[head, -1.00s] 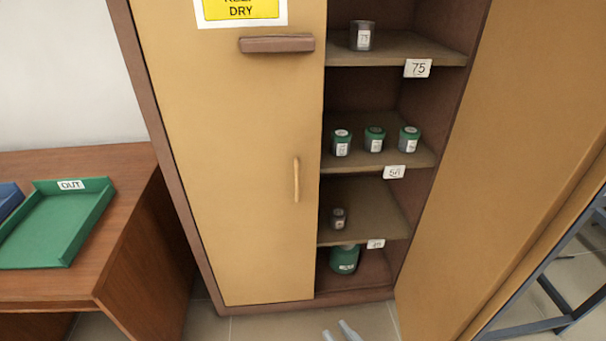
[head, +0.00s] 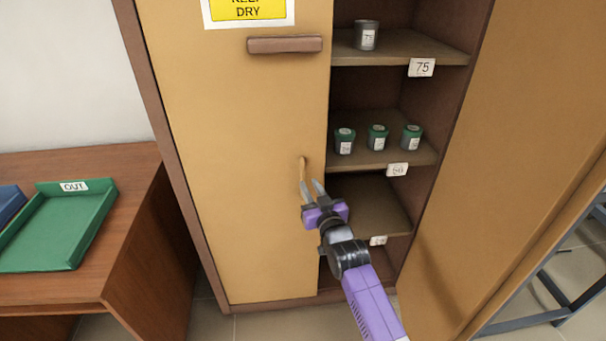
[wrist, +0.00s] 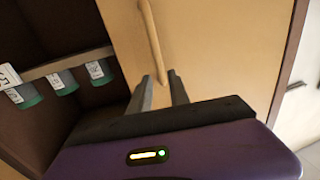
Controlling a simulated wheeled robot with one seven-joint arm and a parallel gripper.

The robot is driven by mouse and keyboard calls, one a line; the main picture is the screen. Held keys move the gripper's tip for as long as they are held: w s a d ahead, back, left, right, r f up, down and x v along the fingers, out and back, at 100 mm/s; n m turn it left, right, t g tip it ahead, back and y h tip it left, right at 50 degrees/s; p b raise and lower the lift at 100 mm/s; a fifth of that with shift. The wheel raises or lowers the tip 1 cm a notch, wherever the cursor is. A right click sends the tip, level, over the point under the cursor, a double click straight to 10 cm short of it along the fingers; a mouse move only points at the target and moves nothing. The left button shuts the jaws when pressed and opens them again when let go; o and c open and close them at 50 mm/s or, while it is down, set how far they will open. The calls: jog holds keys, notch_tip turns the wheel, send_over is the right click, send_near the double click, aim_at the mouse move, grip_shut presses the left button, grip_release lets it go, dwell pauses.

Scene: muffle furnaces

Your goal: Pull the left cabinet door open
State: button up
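The left cabinet door (head: 235,170) is tan and closed in the head view. Its slim vertical handle (head: 302,166) is near the door's right edge, and its lower part is partly hidden by my gripper. My gripper (head: 310,184) is at the lower part of the handle with its two fingers apart. In the wrist view the handle (wrist: 150,30) runs down toward the space between the fingertips of my gripper (wrist: 161,78). I cannot tell whether the fingers touch it.
The right cabinet door (head: 520,130) stands open. Shelves between hold green-lidded jars (head: 377,138) and a dark cup (head: 366,35). A brown ledge (head: 284,45) sticks out above the handle. A desk (head: 130,200) with a green tray (head: 60,230) stands left.

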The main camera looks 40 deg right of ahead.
aim_at(304, 175)
jog(key=x, duration=0.7)
grip_shut()
dwell(1.4)
